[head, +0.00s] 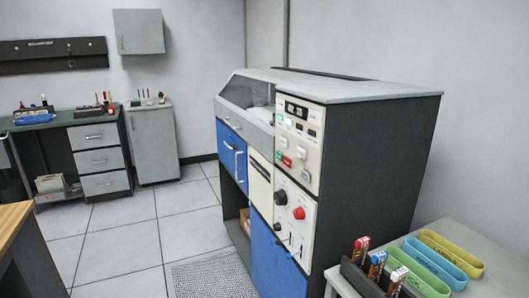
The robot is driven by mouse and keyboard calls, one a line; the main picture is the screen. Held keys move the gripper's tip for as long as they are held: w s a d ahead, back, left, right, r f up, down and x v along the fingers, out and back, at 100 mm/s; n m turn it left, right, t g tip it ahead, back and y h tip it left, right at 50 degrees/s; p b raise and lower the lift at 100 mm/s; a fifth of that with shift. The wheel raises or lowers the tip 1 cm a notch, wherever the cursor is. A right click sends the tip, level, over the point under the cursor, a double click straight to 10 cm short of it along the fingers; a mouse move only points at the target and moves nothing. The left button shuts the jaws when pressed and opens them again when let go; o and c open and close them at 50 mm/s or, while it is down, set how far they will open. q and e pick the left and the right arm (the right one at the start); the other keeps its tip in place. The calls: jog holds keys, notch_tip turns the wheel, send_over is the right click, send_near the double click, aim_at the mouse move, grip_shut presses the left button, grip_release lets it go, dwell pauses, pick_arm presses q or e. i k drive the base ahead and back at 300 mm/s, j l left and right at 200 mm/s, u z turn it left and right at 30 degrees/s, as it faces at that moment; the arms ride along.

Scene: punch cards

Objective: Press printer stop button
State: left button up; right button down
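A large grey, blue and black machine (365,170), which appears to be the printer, stands right of centre with its front facing left. Its upper cream control panel (313,135) carries small dark displays and several buttons. Low on that panel are a small red button (287,161) and a green button (279,155). The lower cream panel (293,235) has a black knob (281,196) and a round red knob or button (299,213). The labels are too small to read, so I cannot tell which one is stop. Neither of my grippers shows in the head view.
A side table (400,244) at lower right holds green, blue and yellow trays and a dark holder (361,279) with several capped items. A wooden tabletop edge (12,222) is at lower left. A grey mat (215,276) lies before the machine. The tiled floor between is clear.

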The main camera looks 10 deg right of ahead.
aim_at(287, 161)
jog(key=i+j, duration=0.45)
jog(key=i+j+z, duration=0.1)
jog(key=i+j, duration=0.3)
jog(key=j, duration=0.15)
jog(key=i+j, duration=0.4)
jog(key=j+z, duration=0.05)
jog(key=j, duration=0.05)
